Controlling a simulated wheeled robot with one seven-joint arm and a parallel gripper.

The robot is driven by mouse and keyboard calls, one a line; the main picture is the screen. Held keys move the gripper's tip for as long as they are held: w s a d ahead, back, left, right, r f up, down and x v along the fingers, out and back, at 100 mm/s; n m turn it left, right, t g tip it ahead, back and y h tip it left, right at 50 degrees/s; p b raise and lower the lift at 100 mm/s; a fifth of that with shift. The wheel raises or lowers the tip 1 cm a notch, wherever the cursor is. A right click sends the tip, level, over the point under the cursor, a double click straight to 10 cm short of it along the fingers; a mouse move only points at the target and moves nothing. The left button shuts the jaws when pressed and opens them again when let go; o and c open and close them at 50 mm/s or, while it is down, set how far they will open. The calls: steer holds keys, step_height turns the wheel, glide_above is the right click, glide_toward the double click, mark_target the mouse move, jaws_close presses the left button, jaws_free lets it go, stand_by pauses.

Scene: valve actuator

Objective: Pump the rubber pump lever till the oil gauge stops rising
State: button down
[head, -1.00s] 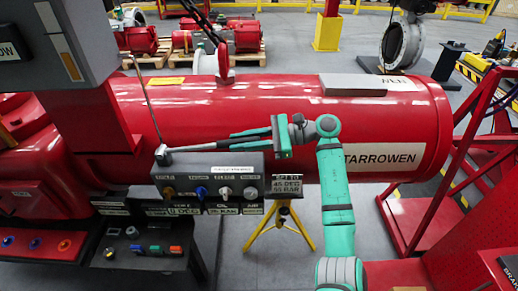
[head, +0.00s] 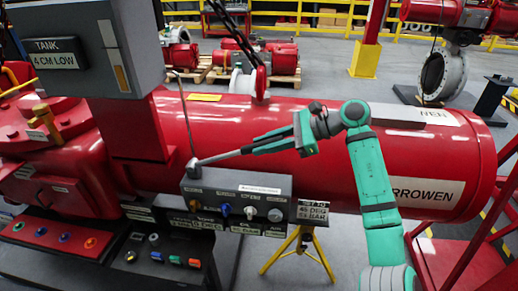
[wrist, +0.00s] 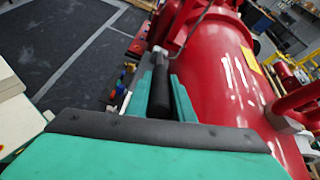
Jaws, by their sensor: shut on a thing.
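The pump lever (head: 222,157) is a thin grey rod rising to the right from its pivot on the dark control box (head: 237,203). My gripper (head: 262,141) is shut on the lever's outer end, in front of the red cylinder. In the wrist view, the lever's black rubber grip (wrist: 160,92) lies between the green fingers. A grey cabinet (head: 85,48) at top left reads "TANK 4 CM LOW". An upright strip with an orange-yellow part (head: 122,78) on its side looks like the gauge; its exact level is too small to read.
The red cylinder (head: 300,125) fills the space behind the lever. A thin metal rod (head: 187,118) stands by the pivot. Knobs (head: 250,213) line the box front. A yellow stand (head: 300,250) is below, and a red frame (head: 440,255) stands at right.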

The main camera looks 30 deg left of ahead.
mark_target(283, 138)
steer(key=shift+r, duration=0.25)
steer(key=c, duration=1.5)
jaws_free()
steer(key=shift+c, duration=0.2)
steer(key=v, duration=1)
steer(key=shift+w+d+r, duration=0.15)
steer(key=shift+d, duration=0.1)
